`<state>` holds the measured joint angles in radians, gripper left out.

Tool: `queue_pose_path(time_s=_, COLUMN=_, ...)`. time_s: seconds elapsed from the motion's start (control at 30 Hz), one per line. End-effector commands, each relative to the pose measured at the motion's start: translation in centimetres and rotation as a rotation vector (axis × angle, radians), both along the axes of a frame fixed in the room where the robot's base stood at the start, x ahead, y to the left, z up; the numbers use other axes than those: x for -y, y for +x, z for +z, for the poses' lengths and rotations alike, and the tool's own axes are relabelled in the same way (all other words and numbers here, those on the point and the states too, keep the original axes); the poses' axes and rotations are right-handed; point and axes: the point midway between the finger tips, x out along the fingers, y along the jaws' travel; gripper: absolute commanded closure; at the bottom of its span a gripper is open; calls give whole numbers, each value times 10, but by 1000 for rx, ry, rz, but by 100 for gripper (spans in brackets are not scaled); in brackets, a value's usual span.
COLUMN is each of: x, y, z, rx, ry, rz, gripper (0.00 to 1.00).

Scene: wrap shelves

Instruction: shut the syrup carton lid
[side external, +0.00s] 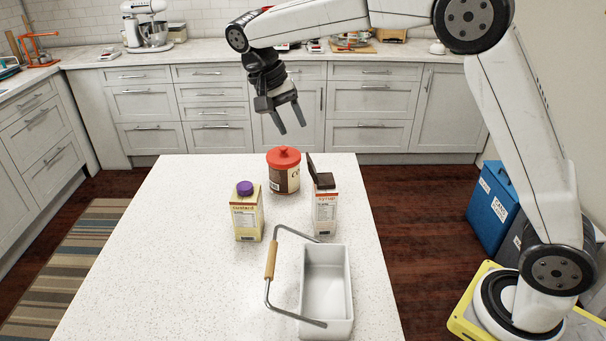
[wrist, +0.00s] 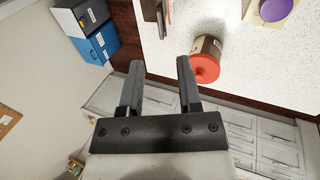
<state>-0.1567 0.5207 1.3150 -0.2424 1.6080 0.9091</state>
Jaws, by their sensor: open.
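The syrup carton (side external: 325,213) stands upright on the white table in the side view. Its dark lid (side external: 317,168) is hinged up, tilted open at the left of the carton top. My gripper (side external: 292,131) is open and empty, in the air above and beyond the far part of the table. It also shows in the wrist view (wrist: 160,68), with its two fingers apart. In the wrist view a dark brown and pale shape at the top edge, cut off by the frame, may be the carton; I cannot tell.
A red-lidded canister (side external: 284,177) stands just behind and left of the carton. A custard carton (side external: 246,214) with a purple cap stands to the left. A white basket (side external: 340,290) with a raised handle (side external: 271,259) stands in front. The table's left side is clear.

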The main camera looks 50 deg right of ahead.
Motion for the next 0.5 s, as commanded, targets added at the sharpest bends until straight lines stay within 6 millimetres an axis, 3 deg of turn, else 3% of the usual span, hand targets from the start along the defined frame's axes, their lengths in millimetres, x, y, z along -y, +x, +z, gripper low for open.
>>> queue_pose_path(time_s=0.27, x=2, y=-2, z=-7, rx=-1, ry=0, rz=2, gripper=56)
queue_pose_path(time_s=0.5, x=8, y=-8, z=-27, rx=-1, ry=1, rz=1, gripper=56)
